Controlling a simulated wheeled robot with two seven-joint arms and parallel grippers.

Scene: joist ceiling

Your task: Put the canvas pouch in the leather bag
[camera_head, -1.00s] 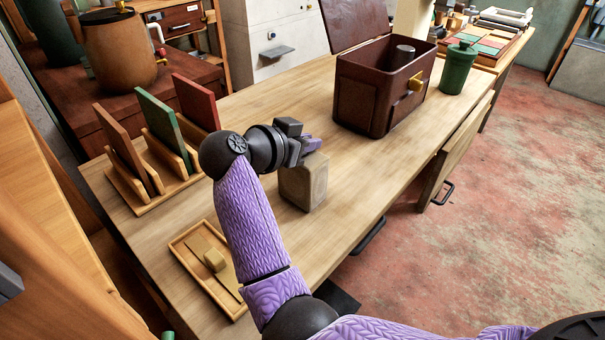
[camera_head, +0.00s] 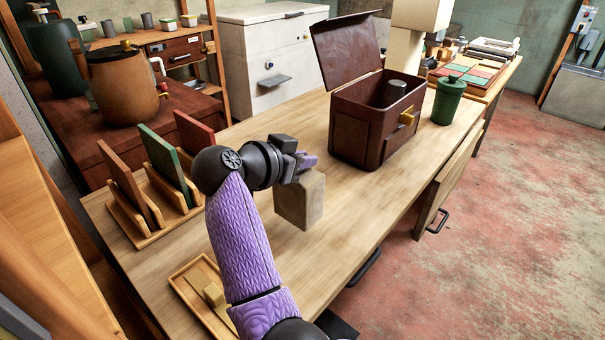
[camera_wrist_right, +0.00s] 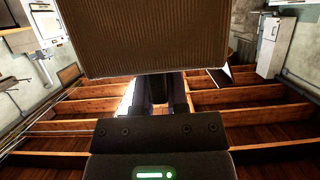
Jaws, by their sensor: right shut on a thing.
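The canvas pouch (camera_head: 299,203) is a tan, rounded block in the head view, upright over the middle of the table. My right gripper (camera_head: 309,164) is shut on its top. The pouch seems to hang just above the tabletop. In the right wrist view the pouch's ribbed face (camera_wrist_right: 155,40) fills the top, past my right gripper's fingers (camera_wrist_right: 160,92). The leather bag (camera_head: 352,128) is a dark brown box with a brass clasp, standing farther back and right. Its lid (camera_head: 345,50) is raised, and a grey cylinder (camera_head: 396,90) shows inside. My left gripper is out of view.
A rack (camera_head: 157,232) with upright brown, green and red panels stands left of my right arm. A shallow wooden tray (camera_head: 187,291) lies in front. A green canister (camera_head: 448,102) stands right of the bag. The table (camera_head: 270,112) is bare between pouch and bag.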

